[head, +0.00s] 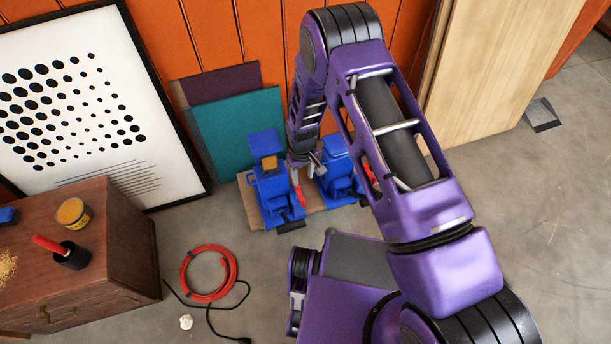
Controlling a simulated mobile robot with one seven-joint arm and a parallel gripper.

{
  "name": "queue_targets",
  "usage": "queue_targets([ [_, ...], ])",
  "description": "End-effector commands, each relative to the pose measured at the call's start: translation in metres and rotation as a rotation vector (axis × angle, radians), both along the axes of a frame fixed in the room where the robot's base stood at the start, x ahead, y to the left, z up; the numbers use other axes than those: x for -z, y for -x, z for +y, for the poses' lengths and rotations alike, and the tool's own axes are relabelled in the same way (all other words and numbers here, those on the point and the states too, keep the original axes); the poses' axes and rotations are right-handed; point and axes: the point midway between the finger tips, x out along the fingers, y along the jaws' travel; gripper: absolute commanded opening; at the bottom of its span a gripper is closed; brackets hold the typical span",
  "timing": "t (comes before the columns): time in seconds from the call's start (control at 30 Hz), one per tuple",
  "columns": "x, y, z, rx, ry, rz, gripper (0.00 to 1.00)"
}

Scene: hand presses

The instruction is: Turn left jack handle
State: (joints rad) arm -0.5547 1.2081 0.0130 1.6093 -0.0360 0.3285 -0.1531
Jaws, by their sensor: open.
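The left jack (268,190) is a blue hand press with a yellow-orange patch near its top. Its red handle (300,197) shows on its right side. The right jack (338,184) is a similar blue press beside it, partly covered by my arm, with a bit of red (370,174) showing. Both stand on a wooden board (247,205). My gripper (306,168) hangs between the two jacks, close to the upper end of the left jack's red handle. It is open. The fingers are small and partly hidden, and I cannot tell whether they touch the handle.
A brown wooden cabinet (120,235) with a tin and a red-handled tool stands at the left. A coiled red cable (190,283) lies on the floor. Teal (240,132) and white dotted panels (150,160) lean on the orange wall. The grey floor before the jacks is partly clear.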

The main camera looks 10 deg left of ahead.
Motion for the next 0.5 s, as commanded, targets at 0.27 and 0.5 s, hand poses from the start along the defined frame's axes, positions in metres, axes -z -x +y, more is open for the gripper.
queue_targets([
  [0.27, 0.060, 0.001, 0.000, 0.000, 0.001, 0.001, 0.51],
  [0.5, 0.112, 0.000, 0.000, 0.000, 0.000, -0.001, 0.51],
])
